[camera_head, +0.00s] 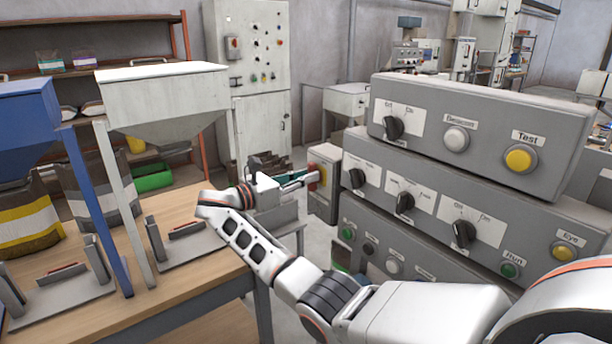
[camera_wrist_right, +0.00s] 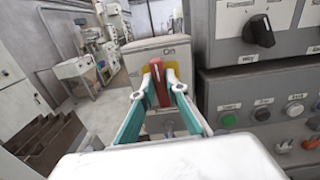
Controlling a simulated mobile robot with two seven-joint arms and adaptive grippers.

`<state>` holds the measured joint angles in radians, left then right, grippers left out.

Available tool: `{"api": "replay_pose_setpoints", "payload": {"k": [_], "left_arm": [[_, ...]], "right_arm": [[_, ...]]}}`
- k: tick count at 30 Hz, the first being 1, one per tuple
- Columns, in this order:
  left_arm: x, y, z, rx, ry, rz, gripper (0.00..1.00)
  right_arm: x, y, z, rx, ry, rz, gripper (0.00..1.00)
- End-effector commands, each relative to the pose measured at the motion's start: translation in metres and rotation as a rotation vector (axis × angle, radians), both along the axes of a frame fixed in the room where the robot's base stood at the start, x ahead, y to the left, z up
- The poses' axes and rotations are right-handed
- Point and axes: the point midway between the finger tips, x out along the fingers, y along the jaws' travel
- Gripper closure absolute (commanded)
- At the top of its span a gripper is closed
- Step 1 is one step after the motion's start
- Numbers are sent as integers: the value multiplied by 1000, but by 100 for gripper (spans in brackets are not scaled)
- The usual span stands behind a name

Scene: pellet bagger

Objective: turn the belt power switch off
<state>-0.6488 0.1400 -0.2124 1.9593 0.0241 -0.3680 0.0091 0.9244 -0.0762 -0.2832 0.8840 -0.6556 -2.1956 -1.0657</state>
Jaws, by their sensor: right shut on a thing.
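The belt power switch is a red handle (camera_wrist_right: 158,72) on a yellow plate, mounted on a small grey box (camera_head: 322,204) left of the big control panel. In the wrist view the handle stands upright, its top toward a label on the box that reads ON. My right gripper (camera_wrist_right: 161,92) is shut on the red handle, with one teal finger on each side. In the head view this gripper (camera_head: 308,179) reaches the box from the left, and its fingers hide part of the handle. My left gripper is not in view.
A stepped grey control panel (camera_head: 470,120) with black knobs and coloured buttons stands close to the right of the box. A wooden table (camera_head: 190,275) with hoppers and bags is at the left. A tall grey cabinet (camera_head: 262,130) stands behind.

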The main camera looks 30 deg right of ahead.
Motion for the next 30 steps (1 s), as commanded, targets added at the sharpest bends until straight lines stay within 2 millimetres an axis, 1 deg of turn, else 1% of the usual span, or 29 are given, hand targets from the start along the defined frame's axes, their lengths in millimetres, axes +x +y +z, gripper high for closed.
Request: {"api": "replay_pose_setpoints", "payload": {"k": [3,6,9,12,14,19,30], "left_arm": [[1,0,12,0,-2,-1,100],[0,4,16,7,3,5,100],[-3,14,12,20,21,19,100],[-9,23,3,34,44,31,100],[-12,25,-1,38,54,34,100],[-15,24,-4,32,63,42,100],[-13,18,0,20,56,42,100]], "right_arm": [[0,-1,4,-5,54,-1,100],[1,-1,4,-10,122,-2,100],[2,-1,4,-16,203,-3,100],[2,-2,3,-24,294,-3,100],[3,-2,2,-29,350,-4,100],[4,-2,1,-42,511,-4,100],[6,-2,0,-71,861,-5,100]]}}
